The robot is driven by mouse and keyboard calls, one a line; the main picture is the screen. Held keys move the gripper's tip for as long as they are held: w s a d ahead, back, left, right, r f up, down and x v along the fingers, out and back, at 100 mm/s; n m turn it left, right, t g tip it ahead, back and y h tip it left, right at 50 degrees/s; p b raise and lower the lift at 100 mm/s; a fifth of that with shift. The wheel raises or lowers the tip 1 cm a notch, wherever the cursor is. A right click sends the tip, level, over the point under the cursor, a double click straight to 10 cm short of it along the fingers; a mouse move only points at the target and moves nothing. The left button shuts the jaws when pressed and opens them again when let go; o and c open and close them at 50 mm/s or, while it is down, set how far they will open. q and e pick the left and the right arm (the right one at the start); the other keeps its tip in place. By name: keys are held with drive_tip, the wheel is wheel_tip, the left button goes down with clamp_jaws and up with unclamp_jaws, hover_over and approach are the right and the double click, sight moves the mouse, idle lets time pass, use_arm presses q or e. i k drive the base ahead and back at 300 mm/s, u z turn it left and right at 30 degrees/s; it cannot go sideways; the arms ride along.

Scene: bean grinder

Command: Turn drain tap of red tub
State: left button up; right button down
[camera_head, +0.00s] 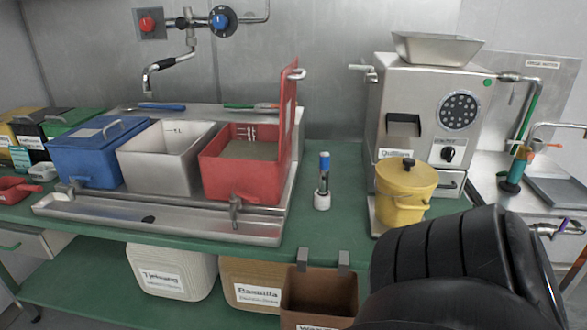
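The red tub (243,182) stands at the right end of a row of three tubs on a metal tray. Its red lid is raised upright on its right side. It holds a greyish-brown content (250,150) with a level surface. A small metal drain tap (235,207) sticks out low on its front, above the tray's trough. The tap's handle is too small to read its setting clearly. Neither my left nor my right gripper shows in the head view.
A blue tub (92,163) and an open grey tub (165,165) stand left of the red tub. A brush-like item (322,182) and a yellow pot (404,185) stand to its right. A brown bin (320,298) hangs at the counter's front edge. A large black shape covers the lower right.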

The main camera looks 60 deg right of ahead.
sight(248, 197)
drive_tip(key=u, duration=0.05)
drive_tip(key=k, duration=0.3)
drive_tip(key=z, duration=1.15)
